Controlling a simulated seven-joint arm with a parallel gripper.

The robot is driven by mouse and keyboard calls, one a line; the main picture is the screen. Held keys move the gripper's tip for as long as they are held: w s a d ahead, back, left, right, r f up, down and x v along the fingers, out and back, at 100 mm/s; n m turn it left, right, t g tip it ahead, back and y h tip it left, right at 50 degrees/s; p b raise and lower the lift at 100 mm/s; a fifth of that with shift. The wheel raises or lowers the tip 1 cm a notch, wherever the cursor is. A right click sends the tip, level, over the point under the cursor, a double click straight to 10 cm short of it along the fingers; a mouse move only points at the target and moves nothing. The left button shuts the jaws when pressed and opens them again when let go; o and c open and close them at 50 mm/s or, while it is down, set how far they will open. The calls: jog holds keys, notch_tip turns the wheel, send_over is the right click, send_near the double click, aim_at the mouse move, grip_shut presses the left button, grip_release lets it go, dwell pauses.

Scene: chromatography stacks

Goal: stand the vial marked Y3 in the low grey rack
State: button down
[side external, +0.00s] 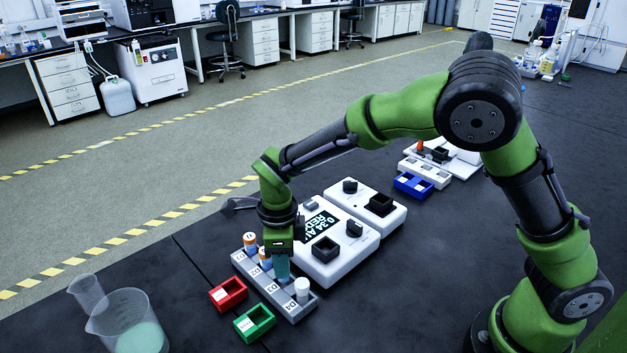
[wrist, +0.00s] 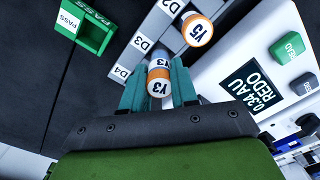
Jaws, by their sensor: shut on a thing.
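The vial marked Y3 (wrist: 159,82) has an orange and white cap and sits between the teal fingers of my gripper (wrist: 159,88) in the wrist view. My gripper (side external: 282,268) is shut on it, over the grey rack (side external: 285,308) in the side view, where the fingers hide most of the vial. The rack's labels D3 and D4 show beside the vial in the wrist view (wrist: 133,55). I cannot tell whether the vial's foot is in a hole or above it.
A vial marked Y5 (wrist: 198,31) stands close by, and a white-capped vial (side external: 302,286) stands at the rack's near end. Red (side external: 228,294) and green (side external: 254,323) bins lie in front. A white device with a REDO display (side external: 322,226) is behind. Beakers (side external: 128,325) stand left.

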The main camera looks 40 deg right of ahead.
jog(key=shift+f, duration=1.15)
jog(key=c, duration=0.8)
grip_release()
jog(key=shift+r, duration=4)
